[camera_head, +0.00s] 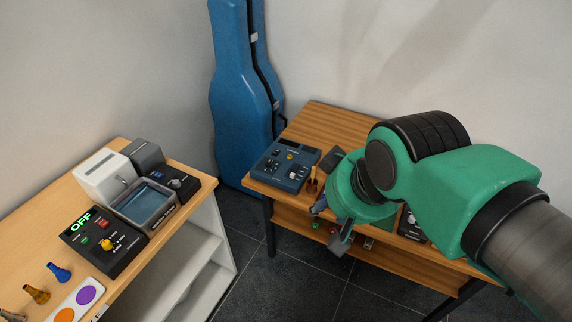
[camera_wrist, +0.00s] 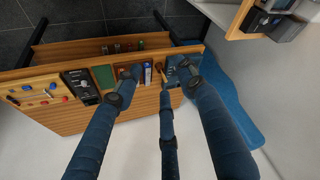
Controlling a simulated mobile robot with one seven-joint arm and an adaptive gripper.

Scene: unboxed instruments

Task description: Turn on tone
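No label reading "tone" is legible. A blue control box (camera_head: 285,164) with small knobs and a pale knob sits at the left end of the right-hand table. A black control box (camera_head: 104,243) on the left-hand table shows green "OFF", with red and green buttons and a yellow knob. A smaller dark box (camera_head: 178,184) with a knob stands behind it. My gripper (camera_head: 331,225) is at the front edge of the right-hand table, to the right of and nearer than the blue box. In the wrist view my gripper (camera_wrist: 156,74) has its fingers wide apart, with nothing held.
A blue instrument case (camera_head: 240,95) stands in the corner behind the tables. A glass-topped basin (camera_head: 146,206) and a white box (camera_head: 103,175) stand on the left table. A black panel (camera_wrist: 80,88) and a green board (camera_wrist: 104,77) lie on the right table. Open floor separates the tables.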

